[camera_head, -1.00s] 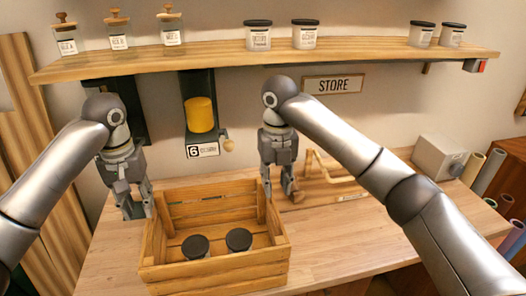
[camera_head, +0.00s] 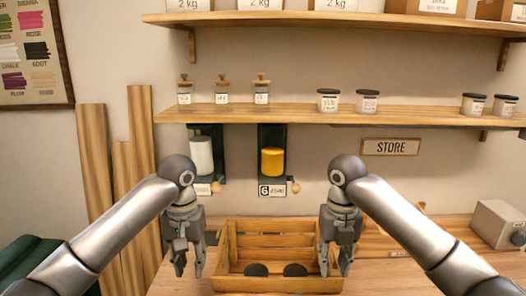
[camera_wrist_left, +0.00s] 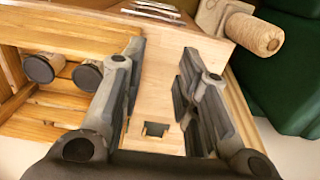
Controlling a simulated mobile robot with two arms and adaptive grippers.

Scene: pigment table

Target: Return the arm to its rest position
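My left gripper (camera_head: 189,272) hangs pointing down just left of the wooden crate (camera_head: 270,238). Its two fingers are apart with nothing between them, which also shows in the left wrist view (camera_wrist_left: 160,85). My right gripper (camera_head: 335,272) hangs pointing down in front of the crate's right end. Its fingers are apart and I see nothing held. Two jars with black lids, one at left (camera_head: 256,270) and one at right (camera_head: 295,270), stand inside the crate. The lower parts of both arms leave the picture at the bottom.
A shelf (camera_head: 330,118) with several jars runs above the table. Planks (camera_head: 140,170) lean at left. A pale box (camera_head: 497,224) stands at the right.

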